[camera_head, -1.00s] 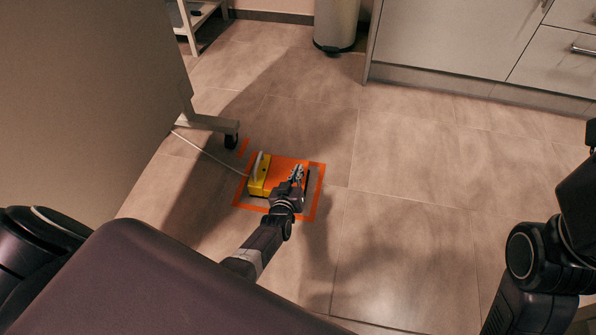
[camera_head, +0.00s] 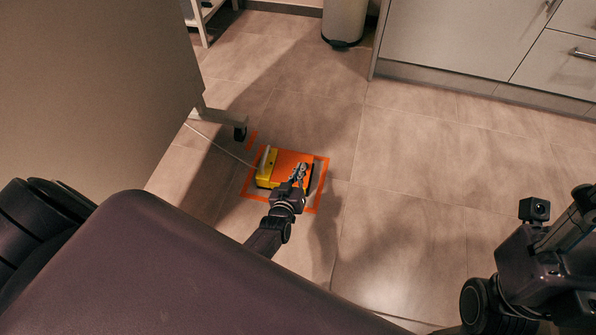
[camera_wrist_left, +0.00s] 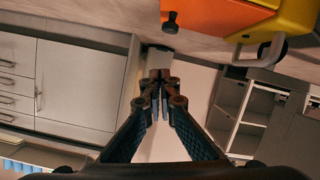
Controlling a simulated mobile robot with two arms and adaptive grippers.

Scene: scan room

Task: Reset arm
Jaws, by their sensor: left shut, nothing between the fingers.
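My left gripper (camera_head: 299,173) is over the right part of an orange and yellow pedal-like device (camera_head: 267,167) on the floor, in the head view. Its fingers are shut with nothing between them. In the left wrist view the closed fingers (camera_wrist_left: 160,80) point away from the camera, and the orange and yellow device (camera_wrist_left: 225,15) shows at the top right, apart from the fingertips. My right arm (camera_head: 545,265) shows at the right edge of the head view; its fingers are not visible.
An orange tape square (camera_head: 322,187) surrounds the device on the tiled floor. A cable runs from it past a panel's wheeled foot (camera_head: 240,132). A bin (camera_head: 343,22) and white cabinets (camera_head: 450,40) stand at the back. The middle floor (camera_head: 400,220) is clear.

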